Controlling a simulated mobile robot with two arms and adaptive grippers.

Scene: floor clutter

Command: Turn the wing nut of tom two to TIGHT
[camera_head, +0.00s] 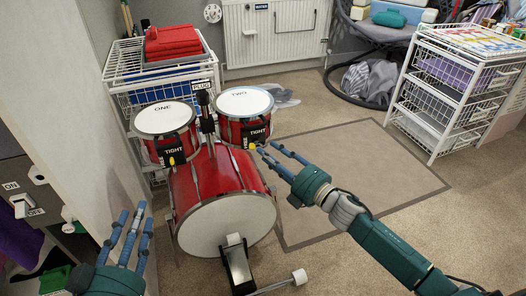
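Tom two (243,103), a red drum with a white head marked TWO, is mounted at the back right of the red bass drum (190,190). A black TIGHT label (257,132) is on its side, with a small yellow wing nut (252,146) just below. My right gripper (266,148) is beside the wing nut, its blue fingers spread and pointing left at it. I cannot tell whether a fingertip touches the nut. My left gripper (134,217) is open and empty at the lower left, away from the drums.
Tom one (165,118), with its own TIGHT label and yellow nut (172,161), stands to the left. A bass pedal (238,265) is in front. A white wire rack (125,70) is behind, and a wire drawer unit (440,110) is at right. The grey mat (350,160) is clear.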

